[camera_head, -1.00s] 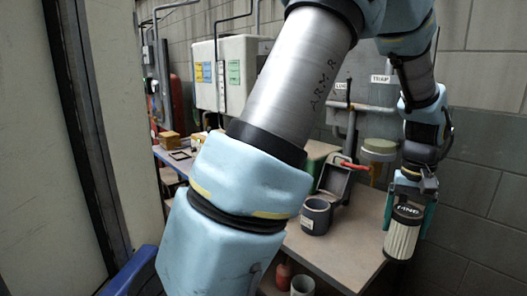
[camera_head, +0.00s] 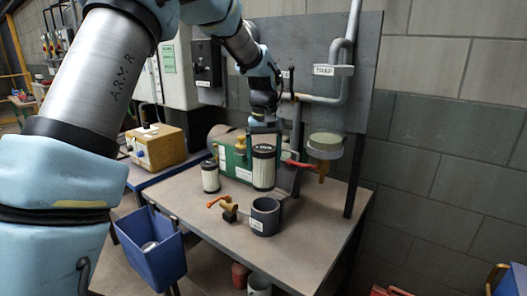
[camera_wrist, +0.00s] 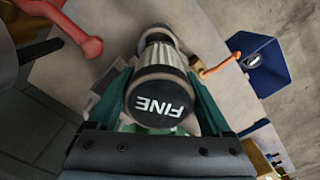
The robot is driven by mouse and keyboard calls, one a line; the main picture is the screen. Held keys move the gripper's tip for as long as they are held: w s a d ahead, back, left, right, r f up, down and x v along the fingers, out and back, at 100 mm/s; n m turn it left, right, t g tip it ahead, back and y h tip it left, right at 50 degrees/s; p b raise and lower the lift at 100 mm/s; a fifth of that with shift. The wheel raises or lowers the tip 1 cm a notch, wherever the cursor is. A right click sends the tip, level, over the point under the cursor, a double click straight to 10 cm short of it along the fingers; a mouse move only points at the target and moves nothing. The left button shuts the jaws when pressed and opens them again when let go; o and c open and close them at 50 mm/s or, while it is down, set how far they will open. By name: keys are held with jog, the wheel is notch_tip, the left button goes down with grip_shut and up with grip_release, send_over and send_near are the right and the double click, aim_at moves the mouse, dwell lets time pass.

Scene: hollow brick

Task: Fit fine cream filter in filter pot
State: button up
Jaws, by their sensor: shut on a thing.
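The fine cream filter (camera_head: 263,172), pleated with a black end cap, hangs upright in my gripper (camera_head: 264,146). In the wrist view its black cap (camera_wrist: 157,104) reads FINE, between the green fingers of my gripper (camera_wrist: 160,90), which are shut on it. The filter pot (camera_head: 265,222), a dark grey open cylinder with a pale label, stands on the table. In the head view the filter's lower end shows just above the pot's rim and apart from it. The depth between them is hard to judge. The filter hides much of what lies beneath it in the wrist view.
A smaller cream filter (camera_head: 210,178) stands on the table (camera_head: 300,240) left of the pot. An orange-handled fitting (camera_head: 228,210) lies close by the pot. A green box (camera_head: 236,160) and a pipe with a red handle (camera_head: 300,164) are behind. A blue bin (camera_head: 152,252) hangs at the left edge.

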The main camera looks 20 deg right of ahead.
aim_at(265, 177)
jog(key=shift+w+d+r, duration=0.15)
jog(key=shift+w, duration=0.05)
jog(key=shift+d+f+b, duration=0.1)
jog(key=shift+f+b, duration=2)
jog(key=shift+f, duration=0.55)
jog(key=shift+s+f, duration=0.15)
jog(key=shift+s+f, duration=0.1)
jog(key=shift+f, duration=0.2)
jog(key=shift+f+b, duration=1.95)
jog(key=shift+f, duration=1.55)
jog(key=o, duration=1.3)
jog(key=shift+c, duration=0.2)
jog(key=shift+o, duration=0.5)
jog(key=shift+f, duration=0.1)
jog(key=shift+a, duration=0.2)
